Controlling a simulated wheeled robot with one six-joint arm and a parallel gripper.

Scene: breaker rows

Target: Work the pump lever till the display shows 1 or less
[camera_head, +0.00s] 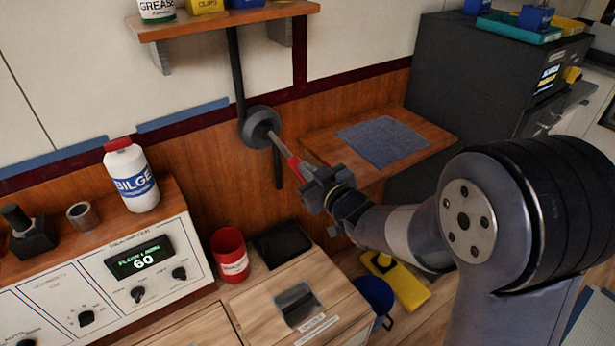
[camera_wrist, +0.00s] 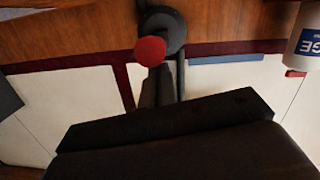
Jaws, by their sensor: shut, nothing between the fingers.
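The pump lever has a round dark grey pivot (camera_head: 260,127) on the wood-panelled wall and a grey rod with a red grip (camera_head: 293,165), slanting out and down to the right. In the wrist view the red grip's end (camera_wrist: 150,51) appears right by the shut fingers (camera_wrist: 157,88), with the pivot (camera_wrist: 166,28) behind. Whether the fingers touch the grip I cannot tell.
A wooden shelf (camera_head: 225,22) hangs above, with a dark pipe running down to the pivot. A wooden ledge with a blue mat (camera_head: 382,141) lies right of the lever. A red can (camera_head: 230,255) and white bottle (camera_head: 132,176) stand left. Drawers lie below.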

